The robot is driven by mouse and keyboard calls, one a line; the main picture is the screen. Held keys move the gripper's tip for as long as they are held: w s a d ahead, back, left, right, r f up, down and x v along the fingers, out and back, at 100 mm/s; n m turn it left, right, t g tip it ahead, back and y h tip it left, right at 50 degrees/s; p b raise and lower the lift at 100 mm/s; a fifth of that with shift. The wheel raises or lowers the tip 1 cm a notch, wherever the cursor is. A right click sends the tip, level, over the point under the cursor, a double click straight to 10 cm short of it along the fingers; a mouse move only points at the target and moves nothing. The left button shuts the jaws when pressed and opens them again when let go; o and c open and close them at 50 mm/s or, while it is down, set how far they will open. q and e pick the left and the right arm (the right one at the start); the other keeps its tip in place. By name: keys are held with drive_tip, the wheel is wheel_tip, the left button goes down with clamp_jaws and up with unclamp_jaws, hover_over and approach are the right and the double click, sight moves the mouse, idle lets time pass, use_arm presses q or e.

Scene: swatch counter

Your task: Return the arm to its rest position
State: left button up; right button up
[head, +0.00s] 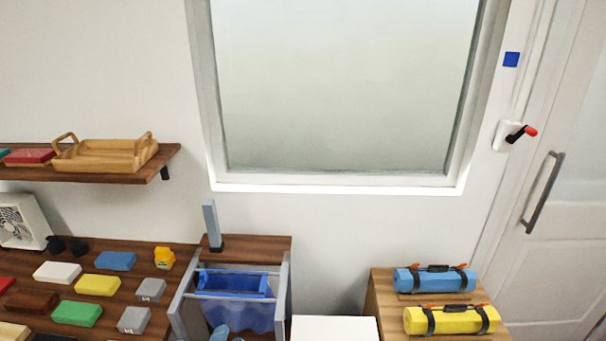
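Neither my left nor my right gripper shows in the head view. No part that I can be sure is one of my arms is in the picture, so I cannot see how either arm is posed or whether it holds anything.
A wooden counter (118,262) with several coloured blocks lies at lower left. Beside it stands a rack holding a blue bin (235,285). A wooden stand at right carries a blue roll (433,281) and a yellow roll (450,320). A shelf (100,176) holds a wooden tray (107,164).

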use_arm(q)
drive_tip(key=s+a+f+m+g+h, duration=0.1)
drive_tip(key=s+a+f+m+g, duration=0.1)
drive_tip(key=s+f+m, duration=0.4)
drive_tip(key=s+a+f+m+g, duration=0.2)
drive_tip(key=s+f+m+g, duration=0.3)
drive_tip(key=s+m, duration=0.7)
drive_tip(key=f+m, duration=0.1)
drive_tip(key=m, duration=0.7)
drive_tip(key=shift+s+a+f+m+h, duration=0.2)
drive_tip(key=shift+s+f+m+h, duration=0.1)
drive_tip(key=shift+h, duration=0.1)
